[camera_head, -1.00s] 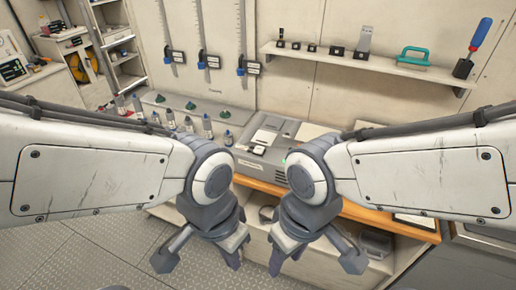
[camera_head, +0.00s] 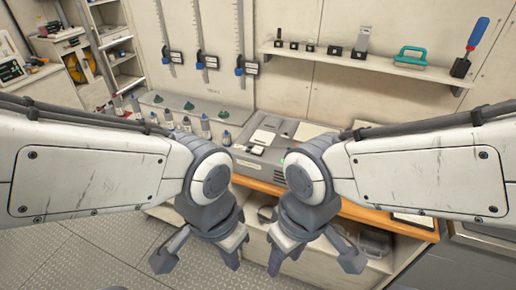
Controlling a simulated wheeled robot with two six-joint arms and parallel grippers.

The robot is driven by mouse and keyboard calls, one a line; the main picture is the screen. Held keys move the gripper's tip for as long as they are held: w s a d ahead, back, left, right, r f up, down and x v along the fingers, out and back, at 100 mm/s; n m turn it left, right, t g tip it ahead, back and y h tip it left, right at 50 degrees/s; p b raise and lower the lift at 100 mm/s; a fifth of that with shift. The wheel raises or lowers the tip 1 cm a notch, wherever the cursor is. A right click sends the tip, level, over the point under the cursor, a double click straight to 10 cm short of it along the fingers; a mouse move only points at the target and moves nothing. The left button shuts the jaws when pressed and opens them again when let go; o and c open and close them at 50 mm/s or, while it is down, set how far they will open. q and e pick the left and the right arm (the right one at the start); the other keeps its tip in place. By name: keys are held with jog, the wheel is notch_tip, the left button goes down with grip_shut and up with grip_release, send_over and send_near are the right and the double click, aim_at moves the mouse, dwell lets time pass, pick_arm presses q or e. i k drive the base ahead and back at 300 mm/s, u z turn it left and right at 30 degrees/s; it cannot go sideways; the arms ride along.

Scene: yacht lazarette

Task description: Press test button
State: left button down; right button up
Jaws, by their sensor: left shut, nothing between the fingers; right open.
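A grey bench device (camera_head: 258,172) stands on the wood-edged counter behind my two grippers. A small green spot (camera_head: 282,162) shows on it beside my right wrist; I cannot tell if this is the test button. No button is clearly readable, and my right arm hides part of the device. My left gripper (camera_head: 236,252) is shut and empty, pointing down in front of the counter. My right gripper (camera_head: 284,258) is open and empty, also pointing down in front of it. Both appear apart from the device.
The wooden counter edge (camera_head: 376,216) runs behind my grippers, with open shelving below. A wall shelf (camera_head: 375,67) holds small blocks, a teal-handled tool (camera_head: 411,56) and a blue-handled tool (camera_head: 477,34). Several bottles (camera_head: 205,127) stand at the left. The metal floor (camera_head: 60,262) at lower left is clear.

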aim_at(258, 150)
jog(key=z, duration=0.55)
jog(key=k, duration=0.65)
jog(key=z, duration=0.8)
jog(key=i, duration=1.3)
jog(key=u, duration=0.75)
